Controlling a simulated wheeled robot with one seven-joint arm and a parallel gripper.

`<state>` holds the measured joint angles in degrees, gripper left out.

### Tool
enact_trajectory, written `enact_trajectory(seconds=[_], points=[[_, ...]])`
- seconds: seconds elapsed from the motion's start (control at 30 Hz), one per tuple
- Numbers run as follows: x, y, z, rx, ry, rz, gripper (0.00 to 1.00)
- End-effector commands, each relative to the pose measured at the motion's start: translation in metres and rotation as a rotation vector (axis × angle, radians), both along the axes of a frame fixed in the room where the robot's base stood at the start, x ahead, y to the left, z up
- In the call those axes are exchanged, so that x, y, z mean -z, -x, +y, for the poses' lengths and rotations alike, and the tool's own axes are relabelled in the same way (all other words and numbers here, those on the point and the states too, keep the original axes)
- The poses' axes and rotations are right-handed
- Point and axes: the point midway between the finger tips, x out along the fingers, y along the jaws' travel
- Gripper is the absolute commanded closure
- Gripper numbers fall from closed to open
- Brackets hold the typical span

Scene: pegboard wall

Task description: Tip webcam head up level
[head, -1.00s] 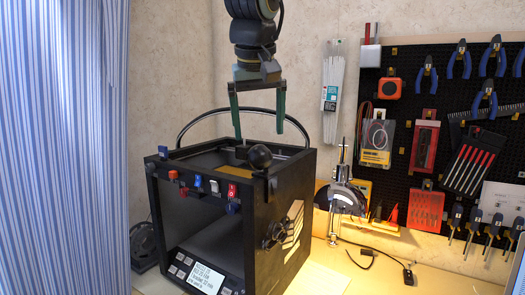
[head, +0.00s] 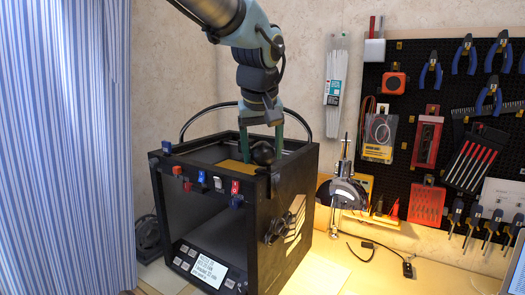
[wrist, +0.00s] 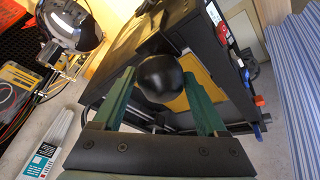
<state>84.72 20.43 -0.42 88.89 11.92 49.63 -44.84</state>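The webcam head, a glossy black ball (head: 263,153), sits at the top right edge of a black box-shaped 3D printer (head: 262,186). My gripper (head: 261,143) points down over it, with one green finger on each side of the ball. In the wrist view the ball (wrist: 164,79) lies between the two spread green fingers, with a gap showing on at least the right side. The gripper is open and holds nothing.
A black hoop-like tube (head: 200,112) arches behind the printer top. A lamp (head: 343,190) stands to the right, before a black pegboard (head: 390,110) of hanging tools. A striped curtain (head: 70,140) hangs at left. Small coloured clips line the printer's front top edge.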

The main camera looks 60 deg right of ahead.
Motion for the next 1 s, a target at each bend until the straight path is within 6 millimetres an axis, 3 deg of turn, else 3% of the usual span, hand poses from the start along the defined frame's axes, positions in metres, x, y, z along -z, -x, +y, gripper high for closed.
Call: enact_trajectory(seconds=[0.07,0.57,1.0], points=[[-0.0002,0.0001,0.0000,0.000,0.000,0.000,0.35],[-0.0003,-0.0003,0.0003,0.000,-0.001,-0.001,0.92],[0.0031,0.0054,-0.0001,0.004,-0.002,-0.121,0.92]])
